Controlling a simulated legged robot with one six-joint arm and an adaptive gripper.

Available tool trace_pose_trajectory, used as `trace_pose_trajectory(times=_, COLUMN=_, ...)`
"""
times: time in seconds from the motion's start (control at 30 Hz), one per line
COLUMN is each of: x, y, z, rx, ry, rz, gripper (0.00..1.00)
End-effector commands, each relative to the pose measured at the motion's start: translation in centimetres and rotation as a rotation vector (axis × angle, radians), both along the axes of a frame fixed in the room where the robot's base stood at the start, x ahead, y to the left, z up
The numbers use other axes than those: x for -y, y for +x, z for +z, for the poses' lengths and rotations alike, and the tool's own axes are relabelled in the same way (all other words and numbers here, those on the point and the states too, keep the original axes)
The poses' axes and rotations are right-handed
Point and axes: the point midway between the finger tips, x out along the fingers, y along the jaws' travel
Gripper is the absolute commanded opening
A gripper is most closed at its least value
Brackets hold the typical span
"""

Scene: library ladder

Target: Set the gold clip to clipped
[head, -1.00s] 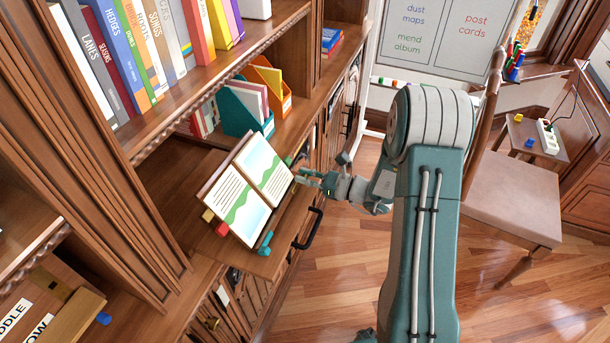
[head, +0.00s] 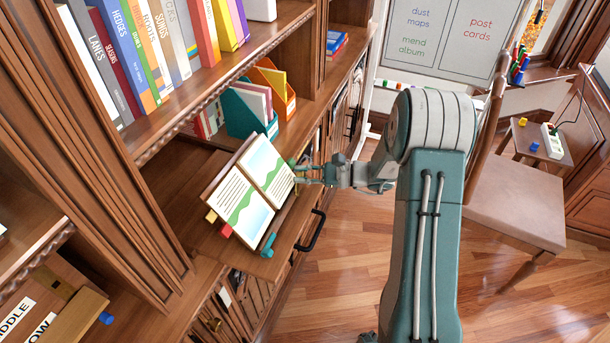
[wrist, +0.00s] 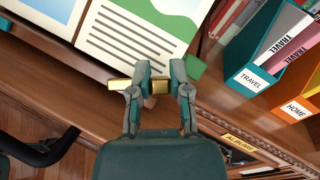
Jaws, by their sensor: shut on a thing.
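The gold clip (wrist: 158,87) is a small shiny gold piece at the edge of the open book (wrist: 130,38), partly covered by my fingers. My gripper (wrist: 157,84) is shut on it, one finger on each side. A short gold part also shows just left of the left finger. In the head view my gripper (head: 298,172) is at the right edge of the open book (head: 243,190), where the clip is too small to make out. I cannot tell whether the clip is clipped.
The book leans on a wooden pull-out shelf (head: 205,243) with a black handle (head: 312,231). A teal piece (head: 268,245) is at its lower corner. Teal (head: 247,112) and orange (head: 270,80) file holders stand behind. A chair (head: 515,205) stands right; floor between is clear.

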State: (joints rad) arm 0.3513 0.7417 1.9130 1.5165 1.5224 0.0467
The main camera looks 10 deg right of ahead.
Motion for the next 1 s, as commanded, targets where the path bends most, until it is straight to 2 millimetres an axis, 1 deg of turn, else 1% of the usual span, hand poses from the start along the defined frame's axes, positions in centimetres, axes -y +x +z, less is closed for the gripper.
trace_pose_trajectory(times=0.1, x=-0.4, y=-0.1, z=0.5, rx=0.078, ry=-0.054, rz=0.065, gripper=0.00)
trace_pose_trajectory(times=0.43, x=-1.5, y=-0.8, z=1.1, rx=0.285, ry=-0.206, rz=0.245, gripper=0.00)
trace_pose_trajectory(times=0.7, x=-2.4, y=-1.6, z=1.4, rx=0.451, ry=-0.326, rz=0.391, gripper=0.00)
trace_pose_trajectory(times=1.0, x=-3.0, y=-2.4, z=1.4, rx=0.594, ry=-0.432, rz=0.518, gripper=0.00)
